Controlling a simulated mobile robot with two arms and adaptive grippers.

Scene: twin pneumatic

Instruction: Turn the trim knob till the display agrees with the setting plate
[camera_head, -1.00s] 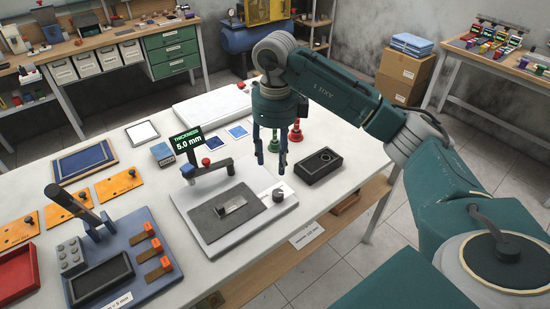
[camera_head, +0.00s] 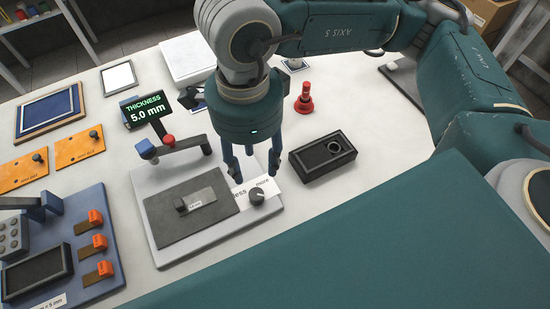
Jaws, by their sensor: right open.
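The trim knob (camera_head: 257,195) is a small dark knob on a white strip at the right corner of a light grey gauge base (camera_head: 167,243). The strip reads "less" and "more". The display (camera_head: 146,110) is a black panel with green text, "THICKNESS 5.0 mm". A small grey piece with a dark peg (camera_head: 200,199) lies on the dark pad; I cannot tell whether it is the setting plate. My right gripper (camera_head: 252,168) points down with fingers spread, just behind and above the knob, and holds nothing. My left gripper is out of view.
A black block with a round recess (camera_head: 323,154) stands right of the gauge, a red stamp-like piece (camera_head: 304,98) behind it. A blue fixture with orange levers (camera_head: 60,245) is at left. A gauge arm with a red ball (camera_head: 168,140) stands left of my gripper.

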